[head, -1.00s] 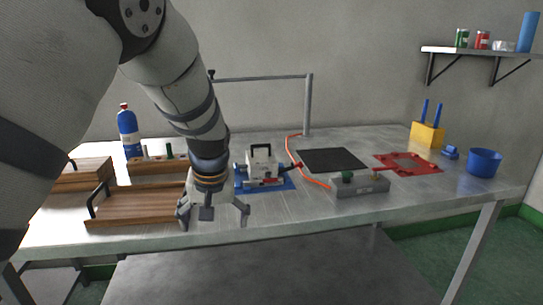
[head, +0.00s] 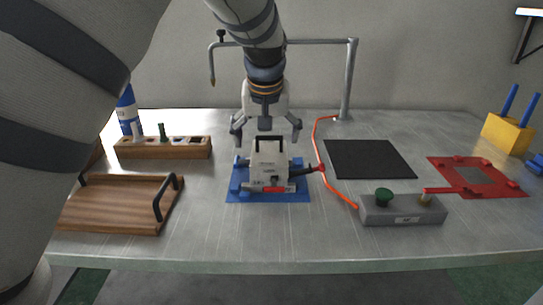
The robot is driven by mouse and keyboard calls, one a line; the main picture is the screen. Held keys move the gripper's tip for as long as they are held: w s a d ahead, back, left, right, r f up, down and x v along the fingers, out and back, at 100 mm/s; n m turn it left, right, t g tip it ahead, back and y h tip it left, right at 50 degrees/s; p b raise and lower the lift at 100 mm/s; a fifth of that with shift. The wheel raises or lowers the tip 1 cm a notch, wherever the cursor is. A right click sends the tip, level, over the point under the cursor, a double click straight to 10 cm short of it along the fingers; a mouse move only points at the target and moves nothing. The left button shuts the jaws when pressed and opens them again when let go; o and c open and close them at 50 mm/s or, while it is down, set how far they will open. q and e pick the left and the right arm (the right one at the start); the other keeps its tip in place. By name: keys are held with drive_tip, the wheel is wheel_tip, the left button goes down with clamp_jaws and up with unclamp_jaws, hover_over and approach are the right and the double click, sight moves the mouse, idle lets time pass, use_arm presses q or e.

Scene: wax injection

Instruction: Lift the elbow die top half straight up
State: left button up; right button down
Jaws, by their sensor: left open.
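The elbow die (head: 268,170) is a pale grey block with a black handle on top. It sits upright on a blue base (head: 240,197) at the middle of the table. A seam between its halves is too small to make out. My left gripper (head: 266,138) is open, with its fingers spread above and on either side of the handle. I cannot tell whether any finger touches it. My right gripper is not in view.
A wooden tray with black handles (head: 120,204) and a wooden rack (head: 165,148) stand at left. An orange hose (head: 318,150) runs beside the die. A black mat (head: 368,158), grey control box (head: 402,212) and red frame (head: 476,176) lie right.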

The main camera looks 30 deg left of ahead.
sight(269, 149)
use_arm(q)
drive_tip(key=x, duration=0.4)
drive_tip(key=shift+w+f, duration=0.25)
drive_tip(key=shift+w, duration=0.2)
drive_tip(key=shift+d+r, duration=0.1)
drive_tip(key=shift+r, duration=0.05)
drive_tip(key=c, duration=1.7)
drive_tip(key=shift+c, duration=1.4)
drive_tip(key=shift+r, duration=0.1)
